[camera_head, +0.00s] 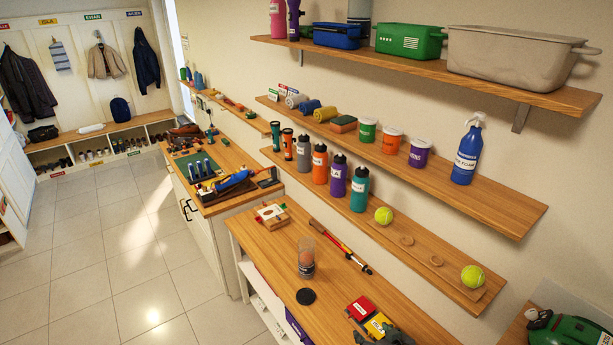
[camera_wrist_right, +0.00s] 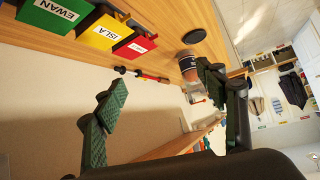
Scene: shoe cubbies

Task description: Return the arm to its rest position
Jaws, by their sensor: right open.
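My right gripper (camera_head: 385,337) shows only in part at the bottom edge of the head view, over the near end of the wooden counter (camera_head: 290,245). In the right wrist view my right gripper (camera_wrist_right: 160,82) has its two green-padded fingers spread wide apart, with nothing between them. The wall and counter lie beyond the fingers. My left gripper is not in either view.
Red and yellow boxes (camera_head: 362,308) lie close to my right gripper. A clear canister (camera_head: 306,262) and a black lid (camera_head: 306,296) are farther along the counter. Wall shelves (camera_head: 540,205) hold bottles, cups and bins. Tiled floor (camera_head: 120,270) is clear at left.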

